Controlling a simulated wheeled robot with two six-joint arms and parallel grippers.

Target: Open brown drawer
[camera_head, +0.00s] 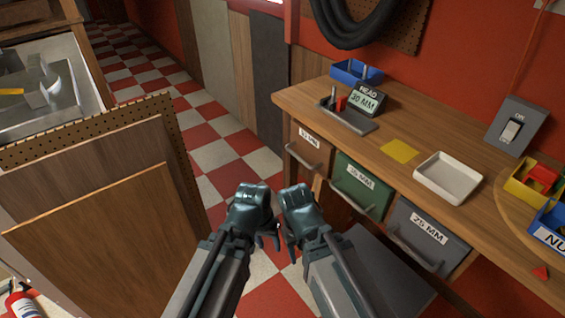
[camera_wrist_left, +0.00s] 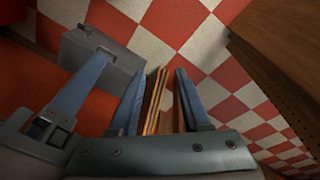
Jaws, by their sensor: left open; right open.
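The brown drawer (camera_head: 310,150) is at the left end of the row under the workbench top in the head view. It looks shut, with a white label and a bar handle (camera_head: 304,161) on its front. My left gripper (camera_head: 266,238) is open and empty, to the left of and nearer than the drawer, apart from its handle. My right gripper (camera_head: 295,245) is open and empty beside the left one, below the drawer in the picture and also apart from it. The left wrist view shows the left gripper's blue fingers over the checkered floor; the brown drawer is not clearly seen there.
A green drawer (camera_head: 362,182) and a grey drawer (camera_head: 428,235) sit to the right under the workbench (camera_head: 480,140). The top holds a white tray (camera_head: 448,177), a yellow pad (camera_head: 399,151) and a small display (camera_head: 367,100). Wooden panels (camera_head: 105,240) stand at left. Checkered floor lies between.

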